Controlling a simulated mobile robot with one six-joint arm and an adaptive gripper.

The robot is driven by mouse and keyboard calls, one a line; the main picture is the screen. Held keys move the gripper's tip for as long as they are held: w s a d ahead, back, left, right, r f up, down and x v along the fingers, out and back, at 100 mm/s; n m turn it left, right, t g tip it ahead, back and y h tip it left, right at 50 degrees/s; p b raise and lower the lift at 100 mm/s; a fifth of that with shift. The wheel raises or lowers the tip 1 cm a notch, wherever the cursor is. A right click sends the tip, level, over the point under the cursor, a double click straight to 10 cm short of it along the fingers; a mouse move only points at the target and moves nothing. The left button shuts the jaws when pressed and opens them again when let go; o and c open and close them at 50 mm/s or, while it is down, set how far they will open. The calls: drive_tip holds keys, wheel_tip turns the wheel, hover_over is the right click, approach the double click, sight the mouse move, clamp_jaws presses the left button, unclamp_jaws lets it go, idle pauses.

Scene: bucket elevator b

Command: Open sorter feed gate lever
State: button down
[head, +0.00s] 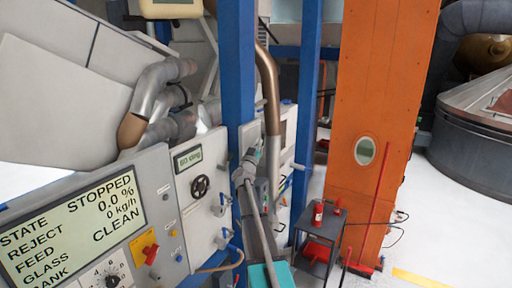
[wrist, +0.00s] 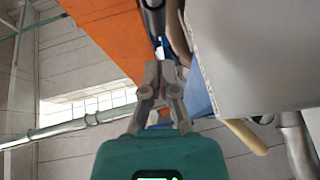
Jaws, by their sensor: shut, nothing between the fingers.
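My gripper (wrist: 162,68) has its two grey fingers closed together with nothing between them, in front of its teal body in the wrist view. In the head view my arm rises from the bottom centre, and its far end is in front of the blue column. Small blue-tipped handles (head: 222,209) stick out from the grey cabinet left of the arm. More blue-tipped handles (head: 284,184) show right of the column. I cannot tell which of these, if any, is the sorter feed gate lever. The gripper holds no lever.
A display panel (head: 72,229) reads STATE STOPPED. A yellow-backed red switch (head: 150,254) and black handwheel (head: 200,187) are on the cabinets. The blue column (head: 238,70) stands close to the arm.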

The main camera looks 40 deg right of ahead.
drive_tip(key=shift+w+d+f, duration=0.25)
drive_tip(key=shift+w+d, duration=0.1)
drive_tip(key=shift+d, duration=0.1)
drive_tip(key=shift+w+d+f, duration=0.2)
drive_tip(key=shift+w+d, duration=0.1)
drive_tip(key=shift+d, duration=0.15)
drive_tip(key=shift+d+b, duration=0.1)
drive_tip(key=shift+b, duration=0.2)
drive_tip(key=shift+w+d, duration=0.25)
drive_tip(key=shift+d, duration=0.3)
drive_tip(key=shift+w+d, duration=0.25)
drive_tip(key=shift+d, duration=0.3)
drive_tip(key=shift+s+a+r, duration=0.1)
drive_tip(key=shift+a, duration=0.1)
